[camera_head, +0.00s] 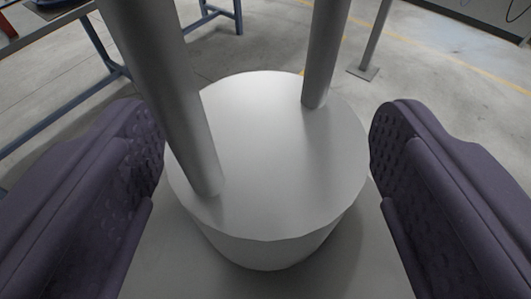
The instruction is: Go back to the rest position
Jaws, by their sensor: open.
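My gripper (266,150) is open, with one dark purple padded finger at the left edge and one at the right edge of the view. The gap between the fingers is wide, and nothing is gripped. A smooth pale grey round drum shows below, between the fingers, with two thick grey posts rising from its top toward the camera. I cannot tell whether the drum and posts are part of my own body. The fingers appear apart from the drum.
A blue metal frame (60,117) stands at the upper left, and another blue leg (238,14) stands behind it. A grey post with a square foot plate (363,73) stands at the upper right. Grey concrete floor (430,75) with a yellow line lies open at the right.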

